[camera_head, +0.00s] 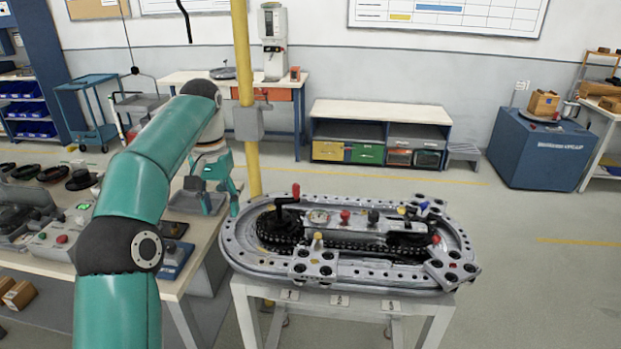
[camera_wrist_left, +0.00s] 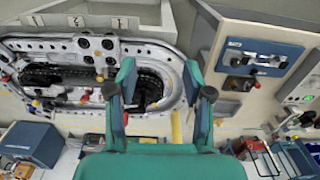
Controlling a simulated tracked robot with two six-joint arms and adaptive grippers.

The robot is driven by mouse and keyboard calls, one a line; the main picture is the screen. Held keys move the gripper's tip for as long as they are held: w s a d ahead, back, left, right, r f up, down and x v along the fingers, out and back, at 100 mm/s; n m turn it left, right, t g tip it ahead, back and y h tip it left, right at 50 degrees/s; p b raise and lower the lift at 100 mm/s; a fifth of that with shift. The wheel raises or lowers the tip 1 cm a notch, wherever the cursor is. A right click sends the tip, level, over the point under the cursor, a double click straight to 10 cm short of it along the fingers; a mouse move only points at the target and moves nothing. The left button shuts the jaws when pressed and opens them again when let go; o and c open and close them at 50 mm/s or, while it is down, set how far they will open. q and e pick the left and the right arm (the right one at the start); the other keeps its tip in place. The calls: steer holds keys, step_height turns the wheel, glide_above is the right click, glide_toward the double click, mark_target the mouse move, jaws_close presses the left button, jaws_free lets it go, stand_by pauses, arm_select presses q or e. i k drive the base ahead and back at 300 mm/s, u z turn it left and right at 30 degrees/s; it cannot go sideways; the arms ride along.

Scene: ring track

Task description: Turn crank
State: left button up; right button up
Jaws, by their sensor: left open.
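The crank (camera_head: 284,214) is a dark arm with an upright red handle (camera_head: 296,191), at the left end of the grey oval ring track (camera_head: 238,240). My left gripper (camera_head: 222,196) hangs left of the track's left end, apart from the crank. It is open and empty. In the left wrist view the open fingers (camera_wrist_left: 167,80) stand wide apart, with the track's rounded end (camera_wrist_left: 172,62) showing behind and between them. My right gripper is in neither view.
A workbench (camera_head: 172,288) with control boxes lies close on the left. Open floor lies right of the track, before a blue cabinet (camera_head: 540,155).

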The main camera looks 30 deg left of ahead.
mark_target(287, 224)
steer(key=i, duration=1.1)
steer(key=u, duration=0.1)
